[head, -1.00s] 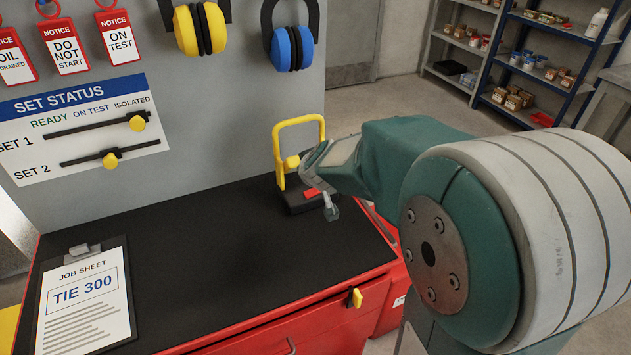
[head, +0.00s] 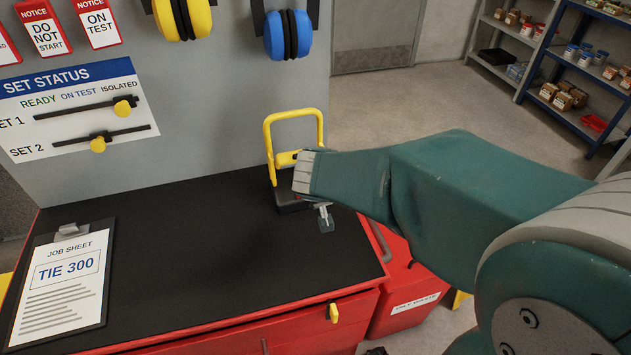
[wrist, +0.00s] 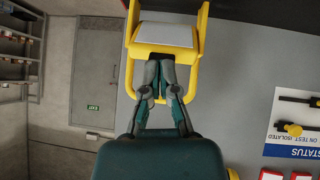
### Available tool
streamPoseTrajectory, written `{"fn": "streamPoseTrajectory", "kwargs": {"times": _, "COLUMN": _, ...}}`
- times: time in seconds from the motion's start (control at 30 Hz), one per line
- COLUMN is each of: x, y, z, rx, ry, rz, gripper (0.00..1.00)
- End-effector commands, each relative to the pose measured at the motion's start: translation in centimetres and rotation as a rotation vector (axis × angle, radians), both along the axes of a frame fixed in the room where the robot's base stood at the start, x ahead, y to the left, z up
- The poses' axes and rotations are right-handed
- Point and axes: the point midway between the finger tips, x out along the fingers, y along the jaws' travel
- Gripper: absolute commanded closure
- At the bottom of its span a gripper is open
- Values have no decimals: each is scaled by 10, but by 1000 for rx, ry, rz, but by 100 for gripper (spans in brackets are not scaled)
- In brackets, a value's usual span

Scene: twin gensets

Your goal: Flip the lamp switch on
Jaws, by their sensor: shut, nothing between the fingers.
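The work lamp has a yellow tubular frame (head: 296,116) and a dark base (head: 288,204). It stands at the back right corner of the black bench top, partly hidden by my arm. In the wrist view the lamp's yellow housing with a pale panel (wrist: 165,36) shows at the top. My gripper (wrist: 160,66) is shut and empty, its fingertips close to the housing's edge; I cannot tell if they touch. I cannot make out the lamp switch now.
The bench top (head: 210,250) is clear between the lamp and the job sheet clipboard (head: 62,280). A grey board (head: 200,110) with the set status panel and ear defenders (head: 288,35) stands behind. A red bin (head: 405,300) stands right of the bench.

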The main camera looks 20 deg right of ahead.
Motion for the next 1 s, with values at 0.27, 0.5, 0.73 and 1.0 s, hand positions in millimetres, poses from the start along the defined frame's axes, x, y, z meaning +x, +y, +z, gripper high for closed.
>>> {"fn": "streamPoseTrajectory", "kwargs": {"times": 0.27, "x": -5, "y": 11, "z": -1, "rx": -4, "ry": 16, "rz": 2, "gripper": 100}}
{"fn": "streamPoseTrajectory", "kwargs": {"times": 0.5, "x": -4, "y": 6, "z": -2, "rx": 0, "ry": 15, "rz": 2, "gripper": 100}}
{"fn": "streamPoseTrajectory", "kwargs": {"times": 0.73, "x": 5, "y": 1, "z": -12, "rx": 0, "ry": 17, "rz": 0, "gripper": 100}}
{"fn": "streamPoseTrajectory", "kwargs": {"times": 1.0, "x": 22, "y": 3, "z": -28, "rx": -3, "ry": 17, "rz": 2, "gripper": 100}}
